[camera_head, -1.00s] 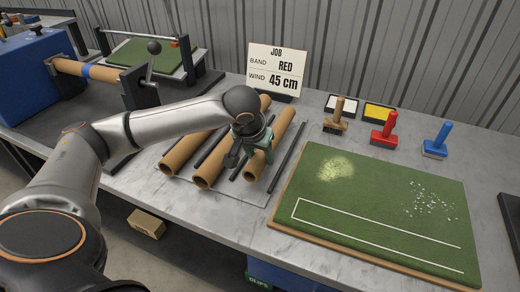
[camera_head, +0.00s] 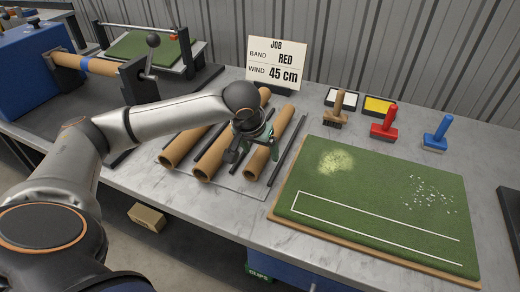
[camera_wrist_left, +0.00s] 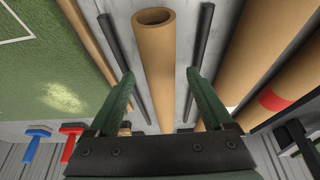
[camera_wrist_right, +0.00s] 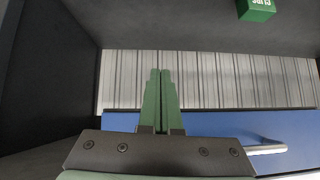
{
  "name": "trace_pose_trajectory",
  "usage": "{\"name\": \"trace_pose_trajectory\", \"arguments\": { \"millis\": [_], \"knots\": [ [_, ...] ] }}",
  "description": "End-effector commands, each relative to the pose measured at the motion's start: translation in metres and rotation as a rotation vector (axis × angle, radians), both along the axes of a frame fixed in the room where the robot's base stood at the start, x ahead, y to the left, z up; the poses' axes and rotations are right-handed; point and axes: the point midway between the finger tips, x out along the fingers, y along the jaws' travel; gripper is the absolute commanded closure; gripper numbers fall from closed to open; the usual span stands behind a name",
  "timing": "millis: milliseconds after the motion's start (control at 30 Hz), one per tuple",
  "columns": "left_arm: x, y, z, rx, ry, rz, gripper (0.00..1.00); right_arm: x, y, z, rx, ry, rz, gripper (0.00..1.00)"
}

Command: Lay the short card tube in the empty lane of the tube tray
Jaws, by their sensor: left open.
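The short card tube (camera_head: 268,147) is brown and hollow. It lies between two dark rails in the right-hand lane of the tube tray (camera_head: 240,193). Longer card tubes (camera_head: 215,157) lie in the lanes to its left. My left gripper (camera_head: 252,152) is over the short tube. In the left wrist view its two green fingers are open, one on each side of the short tube (camera_wrist_left: 154,60), with gaps between them and the tube. My right gripper (camera_wrist_right: 160,90) shows only in the right wrist view, with its fingers together and nothing between them.
A green turf board (camera_head: 385,205) with white lines lies right of the tray. Several stamps, including a red one (camera_head: 384,124) and a blue one (camera_head: 437,134), stand behind it. A job sign (camera_head: 276,62) stands behind the tray. A winding machine (camera_head: 45,75) is at the left.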

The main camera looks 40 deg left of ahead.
Motion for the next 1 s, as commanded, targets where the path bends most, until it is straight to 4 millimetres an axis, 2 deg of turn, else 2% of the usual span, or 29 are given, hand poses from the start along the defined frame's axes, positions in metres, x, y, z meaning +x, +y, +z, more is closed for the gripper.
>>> {"name": "trace_pose_trajectory", "arguments": {
  "millis": [167, 400, 600, 767, 1000],
  "knots": [
    [-0.007, -0.002, 0.022, 0.001, -0.005, -0.001, 0.16, 0.001, -0.001, 0.006, 0.000, -0.004, -0.001, 1.00],
    [-0.027, -0.007, 0.072, 0.000, -0.006, -0.002, 0.16, 0.000, -0.005, 0.014, -0.005, -0.013, -0.010, 1.00],
    [-0.040, -0.010, 0.103, -0.001, -0.005, 0.000, 0.16, -0.005, -0.013, 0.014, -0.015, -0.004, -0.021, 1.00],
    [-0.045, -0.011, 0.114, 0.000, -0.004, 0.000, 0.16, -0.009, -0.014, 0.011, -0.018, 0.006, -0.023, 1.00],
    [-0.046, -0.011, 0.115, 0.000, -0.002, 0.000, 0.16, -0.009, -0.014, 0.010, -0.017, 0.005, -0.023, 1.00]
  ]
}}
